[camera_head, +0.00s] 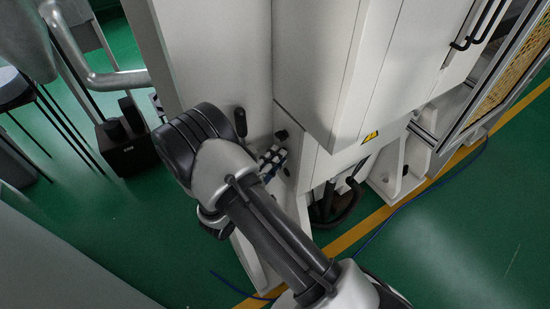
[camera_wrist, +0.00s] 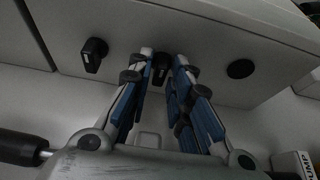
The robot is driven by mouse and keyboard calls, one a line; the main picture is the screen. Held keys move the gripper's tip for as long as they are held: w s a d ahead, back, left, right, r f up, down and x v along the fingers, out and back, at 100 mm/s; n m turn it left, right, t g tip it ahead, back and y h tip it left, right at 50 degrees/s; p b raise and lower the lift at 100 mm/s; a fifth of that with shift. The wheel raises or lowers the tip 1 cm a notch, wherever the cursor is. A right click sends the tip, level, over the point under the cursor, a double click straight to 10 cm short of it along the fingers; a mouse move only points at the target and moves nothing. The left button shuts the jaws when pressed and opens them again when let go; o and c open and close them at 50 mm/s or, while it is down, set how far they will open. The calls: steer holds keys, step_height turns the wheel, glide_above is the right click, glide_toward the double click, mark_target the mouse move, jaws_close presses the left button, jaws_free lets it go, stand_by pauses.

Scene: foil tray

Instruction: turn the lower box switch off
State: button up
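A black rotary switch (camera_wrist: 160,70) sits on the pale grey box face, between my fingertips in the wrist view. A second black switch (camera_wrist: 93,54) is to its left on the same face. I cannot tell from its marks which position either switch is in. My gripper (camera_wrist: 164,58) has its blue-padded fingers apart, one on each side of the middle switch; I cannot see contact. In the head view my gripper (camera_head: 272,161) is partly hidden behind my arm, close to the white cabinet (camera_head: 330,60), and the middle switch is not clearly visible.
A round black knob or plug (camera_wrist: 240,69) is right of the fingers. A black-ended handle (camera_wrist: 22,148) juts in at lower left. In the head view, a black handle (camera_head: 240,122) stands near my wrist. A blue cable (camera_head: 400,203) crosses the green floor.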

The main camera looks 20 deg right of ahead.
jaws_close()
steer(key=shift+r+n, duration=0.1)
steer(key=shift+n, duration=0.2)
steer(key=shift+w+a+r+n+g+y+p, duration=0.1)
steer(key=shift+n+g+y+p, duration=0.15)
steer(key=shift+n+g+p, duration=1.15)
steer(key=shift+w+r+n+g+y+p, duration=0.2)
steer(key=shift+n+g+p, duration=0.35)
steer(key=shift+n, duration=1.65)
steer(key=shift+w+a+r+n+g+y+p, duration=0.1)
steer(key=shift+n+g+y+p, duration=0.15)
steer(key=shift+n+g+p, duration=1.15)
steer(key=shift+d+n+t+b, duration=0.1)
steer(key=shift+n+t+b, duration=0.25)
steer(key=shift+n+b, duration=0.15)
steer(key=shift+o, duration=1.9)
jaws_free()
steer(key=shift+s, duration=0.1)
